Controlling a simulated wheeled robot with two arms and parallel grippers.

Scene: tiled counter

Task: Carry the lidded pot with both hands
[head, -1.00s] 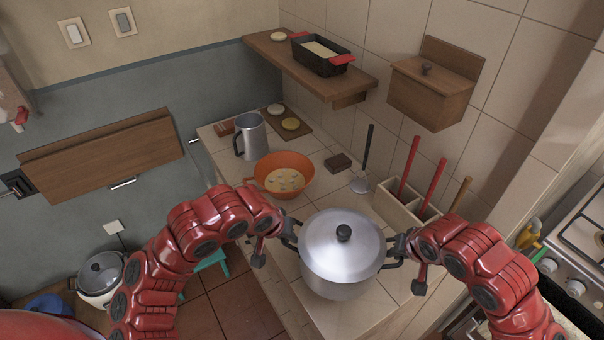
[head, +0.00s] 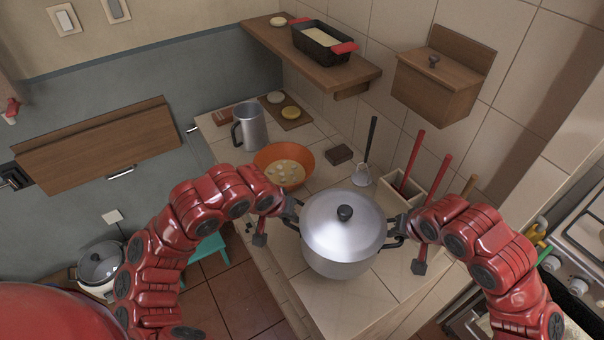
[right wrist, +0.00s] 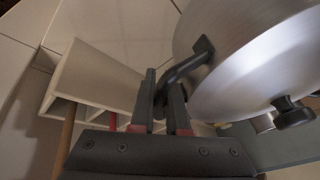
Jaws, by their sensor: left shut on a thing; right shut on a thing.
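The lidded pot (head: 343,238) is silver with a black lid knob and two black side handles. Its lid is on and it looks about level over the tiled counter (head: 345,300). I cannot tell from the head view whether its base touches the tiles. My left gripper (head: 290,215) is shut on the pot's left handle. My right gripper (head: 404,226) is shut on the right handle. In the right wrist view, the fingers (right wrist: 168,105) close around the black handle (right wrist: 185,68), beside the pot's side (right wrist: 235,70). The pot's far base is hidden.
An orange bowl (head: 308,157) stands just behind the pot. A utensil box (head: 392,190) with red-handled tools is close to its right. A shelf (head: 345,82) hangs above. The counter's front is clear.

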